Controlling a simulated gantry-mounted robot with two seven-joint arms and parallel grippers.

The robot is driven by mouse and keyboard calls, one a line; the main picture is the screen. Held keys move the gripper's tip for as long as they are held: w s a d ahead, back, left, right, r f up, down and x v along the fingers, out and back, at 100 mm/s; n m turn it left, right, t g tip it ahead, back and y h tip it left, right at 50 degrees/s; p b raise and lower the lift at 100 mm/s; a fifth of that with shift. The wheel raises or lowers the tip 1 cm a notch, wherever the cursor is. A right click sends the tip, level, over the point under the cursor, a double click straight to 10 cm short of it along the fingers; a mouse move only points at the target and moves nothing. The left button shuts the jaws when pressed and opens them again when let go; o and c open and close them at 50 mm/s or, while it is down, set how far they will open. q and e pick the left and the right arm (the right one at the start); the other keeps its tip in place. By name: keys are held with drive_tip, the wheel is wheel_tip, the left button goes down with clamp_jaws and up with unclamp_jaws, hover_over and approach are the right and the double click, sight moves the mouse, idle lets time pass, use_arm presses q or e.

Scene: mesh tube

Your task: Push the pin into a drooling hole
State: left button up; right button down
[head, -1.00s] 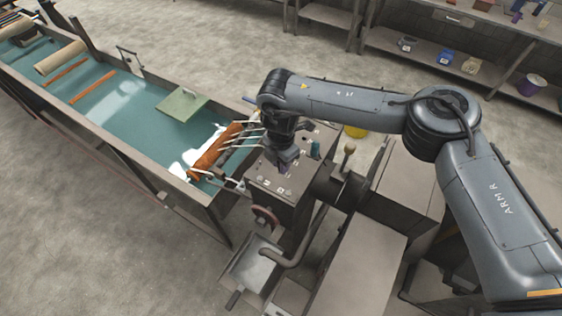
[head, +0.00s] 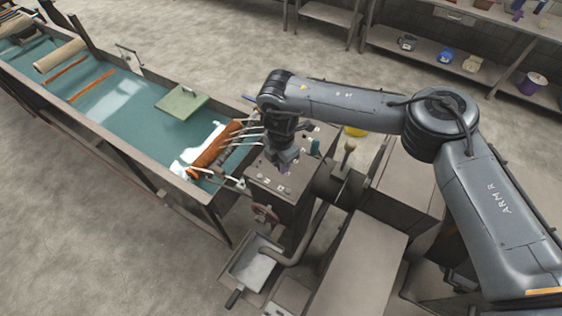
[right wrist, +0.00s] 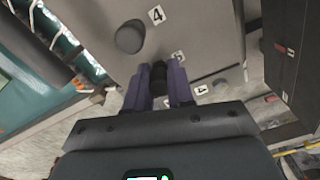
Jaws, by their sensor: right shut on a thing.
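My right gripper (head: 283,164) is over the top of a grey box-shaped machine (head: 290,188) beside the tank. In the right wrist view its purple fingers (right wrist: 159,82) are shut on a small dark pin (right wrist: 159,74), close to the grey panel. The panel carries white number labels, with a "4" label (right wrist: 156,15) beside a dark round stub (right wrist: 130,37). I see no dripping hole. My left gripper is not in view.
A long tank (head: 80,125) with teal liquid stands left of the machine. An orange mesh roll (head: 214,147) with white cords lies at its near end. A teal knob (head: 314,147), a lever (head: 348,150) and a handwheel (head: 262,215) stand close to my gripper.

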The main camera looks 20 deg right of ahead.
drive_tip(key=c, duration=0.9)
unclamp_jaws()
